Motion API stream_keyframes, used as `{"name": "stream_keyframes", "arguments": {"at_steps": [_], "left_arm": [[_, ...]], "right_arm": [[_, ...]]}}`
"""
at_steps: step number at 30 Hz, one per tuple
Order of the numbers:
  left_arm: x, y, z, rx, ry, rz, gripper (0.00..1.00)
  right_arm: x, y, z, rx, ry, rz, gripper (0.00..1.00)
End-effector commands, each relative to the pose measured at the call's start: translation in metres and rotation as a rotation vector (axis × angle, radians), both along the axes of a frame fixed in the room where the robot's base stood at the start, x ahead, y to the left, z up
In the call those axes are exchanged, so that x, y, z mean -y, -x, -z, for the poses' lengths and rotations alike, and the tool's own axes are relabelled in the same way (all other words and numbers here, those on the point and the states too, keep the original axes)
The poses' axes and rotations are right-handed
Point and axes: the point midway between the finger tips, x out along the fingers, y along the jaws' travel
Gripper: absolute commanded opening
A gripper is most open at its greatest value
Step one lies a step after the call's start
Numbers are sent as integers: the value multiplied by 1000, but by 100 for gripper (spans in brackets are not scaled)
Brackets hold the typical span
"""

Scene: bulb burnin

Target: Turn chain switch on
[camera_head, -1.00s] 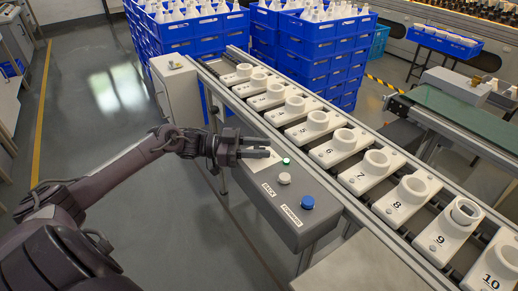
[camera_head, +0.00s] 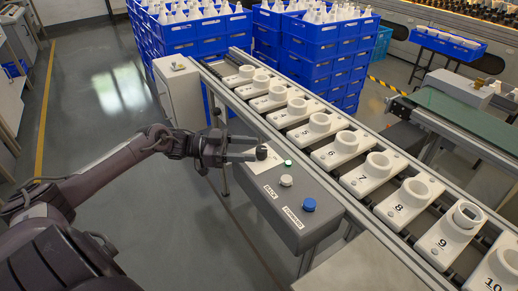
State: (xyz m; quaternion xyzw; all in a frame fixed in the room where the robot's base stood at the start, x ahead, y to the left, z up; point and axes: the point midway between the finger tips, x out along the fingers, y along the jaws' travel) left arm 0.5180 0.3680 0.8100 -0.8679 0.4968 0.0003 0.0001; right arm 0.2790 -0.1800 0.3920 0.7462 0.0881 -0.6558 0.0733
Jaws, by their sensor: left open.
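The chain switch appears to be the small dark knob (camera_head: 262,152) on a white plate at the far end of the grey control box (camera_head: 298,231). My left gripper (camera_head: 253,148) comes in from the left with its fingers open and pointing right, their tips close to the knob. I cannot tell whether they touch it. The knob's exact turn and its label are not readable. A small green button or lamp (camera_head: 288,163) sits just right of it. My right gripper is not in view.
The box also has a white button (camera_head: 286,180) by the BACK label and a blue button (camera_head: 309,204) by FORWARD. A conveyor with numbered white holders (camera_head: 380,168) runs behind it. A light cabinet (camera_head: 180,95) stands beyond the arm; the floor left is clear.

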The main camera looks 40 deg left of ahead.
Motion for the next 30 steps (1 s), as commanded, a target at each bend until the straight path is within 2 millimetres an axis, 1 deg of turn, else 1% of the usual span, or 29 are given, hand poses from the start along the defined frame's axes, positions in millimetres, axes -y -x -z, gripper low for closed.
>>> {"name": "stream_keyframes", "arguments": {"at_steps": [1, 3, 6, 9, 22, 24, 27, 30], "left_arm": [[-8, 5, 1, -5, -2, 0, 51], [-17, 10, 0, -3, -2, -1, 51], [-26, 15, 0, -1, -1, 0, 51], [-31, 18, 0, 1, -1, 1, 51], [-31, 18, -1, 1, 0, 1, 51], [-31, 18, -1, 1, 0, 1, 51], [-31, 18, -1, 1, 0, 1, 51], [-32, 18, -1, 1, 0, 1, 51]], "right_arm": [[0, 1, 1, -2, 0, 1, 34], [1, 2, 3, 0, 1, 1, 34], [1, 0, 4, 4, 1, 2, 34], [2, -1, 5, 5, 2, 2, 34], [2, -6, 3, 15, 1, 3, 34], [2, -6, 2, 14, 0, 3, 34], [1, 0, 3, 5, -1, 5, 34], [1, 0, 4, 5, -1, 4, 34]]}}
